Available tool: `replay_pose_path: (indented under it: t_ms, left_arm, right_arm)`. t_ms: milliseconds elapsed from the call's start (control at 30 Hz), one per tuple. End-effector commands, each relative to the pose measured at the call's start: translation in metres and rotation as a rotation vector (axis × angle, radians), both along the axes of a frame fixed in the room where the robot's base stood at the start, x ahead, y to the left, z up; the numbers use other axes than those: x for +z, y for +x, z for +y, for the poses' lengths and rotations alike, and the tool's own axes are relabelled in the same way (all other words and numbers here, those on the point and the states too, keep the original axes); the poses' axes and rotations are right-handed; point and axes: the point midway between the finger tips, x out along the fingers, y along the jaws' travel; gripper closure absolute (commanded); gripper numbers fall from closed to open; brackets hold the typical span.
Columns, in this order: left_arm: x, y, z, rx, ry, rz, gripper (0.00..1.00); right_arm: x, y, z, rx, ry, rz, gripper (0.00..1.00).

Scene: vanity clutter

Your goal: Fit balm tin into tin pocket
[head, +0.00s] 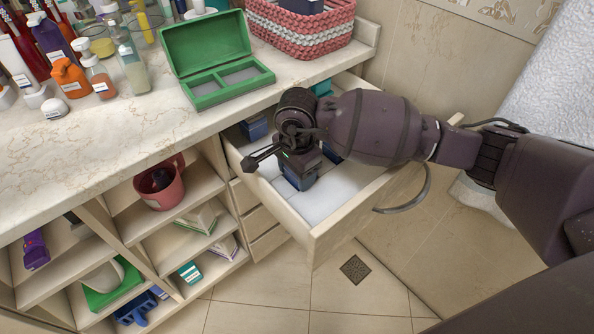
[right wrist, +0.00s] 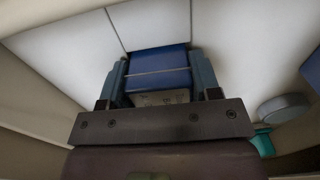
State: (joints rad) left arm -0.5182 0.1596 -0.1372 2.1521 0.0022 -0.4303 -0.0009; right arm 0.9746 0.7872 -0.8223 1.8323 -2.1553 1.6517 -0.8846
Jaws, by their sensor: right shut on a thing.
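My right gripper (head: 297,160) reaches down into the open drawer (head: 316,236). It is shut on a blue box (right wrist: 158,70), which sits between both fingers in the right wrist view. The box's lower part (head: 300,180) shows below the gripper in the head view. A round grey tin (right wrist: 283,108), possibly the balm tin, lies in the drawer, apart from the gripper. I cannot tell which place is the tin pocket. The open green case (head: 216,68) on the counter has two shallow compartments, and they look empty. My left gripper is out of view.
A teal item (right wrist: 263,143) lies beside the grey tin. Another dark blue box (head: 254,127) stands at the drawer's left side. White panels with seams line the drawer floor. Bottles crowd the counter (head: 120,112) at upper left; a pink basket (head: 300,32) stands behind.

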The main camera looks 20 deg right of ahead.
Motion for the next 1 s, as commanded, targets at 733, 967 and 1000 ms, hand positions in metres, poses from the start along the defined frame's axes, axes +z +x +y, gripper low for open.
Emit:
replay_pose_path:
  t_ms: [733,967,1000]
  left_arm:
    - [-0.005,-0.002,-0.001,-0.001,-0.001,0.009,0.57]
    - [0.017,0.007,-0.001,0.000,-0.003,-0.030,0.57]
    - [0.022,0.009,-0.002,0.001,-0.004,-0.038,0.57]
  right_arm:
    - [-0.016,-0.006,-0.001,-0.005,-0.005,0.029,0.17]
    - [0.028,-0.005,-0.001,-0.003,-0.006,0.015,0.17]
    - [0.038,-0.004,-0.001,-0.002,-0.006,0.012,0.17]
